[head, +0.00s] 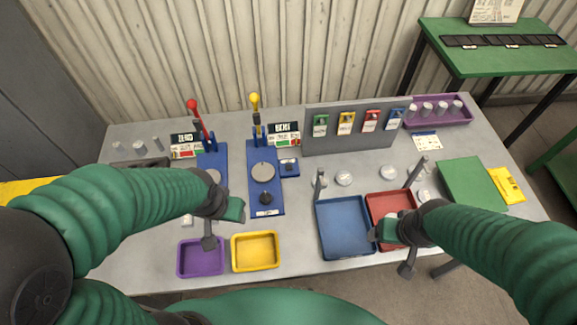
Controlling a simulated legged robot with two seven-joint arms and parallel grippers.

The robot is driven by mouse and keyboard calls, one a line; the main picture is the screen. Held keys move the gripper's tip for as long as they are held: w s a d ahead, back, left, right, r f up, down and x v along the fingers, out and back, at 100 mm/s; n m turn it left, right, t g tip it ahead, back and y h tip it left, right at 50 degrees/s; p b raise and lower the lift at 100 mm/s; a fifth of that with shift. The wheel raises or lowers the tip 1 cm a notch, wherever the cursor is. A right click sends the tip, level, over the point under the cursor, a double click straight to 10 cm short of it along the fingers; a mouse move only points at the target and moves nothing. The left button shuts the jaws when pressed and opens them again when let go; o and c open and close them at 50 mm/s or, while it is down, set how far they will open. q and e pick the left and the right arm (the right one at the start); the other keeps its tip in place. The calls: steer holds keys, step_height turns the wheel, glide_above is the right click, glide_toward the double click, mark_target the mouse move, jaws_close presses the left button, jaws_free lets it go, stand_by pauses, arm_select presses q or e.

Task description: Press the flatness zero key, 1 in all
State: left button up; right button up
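Two blue gauge fixtures stand at the back left of the table. The left fixture (212,158) has a red-knobbed lever and a card reading "ZERO"; my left arm covers its lower part. The right fixture (279,207) has a yellow-knobbed lever, a grey disc and a dark knob. A small blue box (289,168) with a button-like top sits beside it; I cannot tell whether it bears the flatness zero key. My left gripper (222,226) hovers left of the right fixture, above the purple and yellow trays. My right gripper (394,249) hovers over the red tray. Finger gaps are unclear.
A purple tray (181,273) and a yellow tray (255,268) are at the front left. A blue tray (345,228) and a red tray (391,197) are right of centre. A grey panel (349,148) with coloured tags stands behind. A green mat (473,183) lies at right.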

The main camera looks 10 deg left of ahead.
arm_select(q)
jaws_close()
stand_by(1.5)
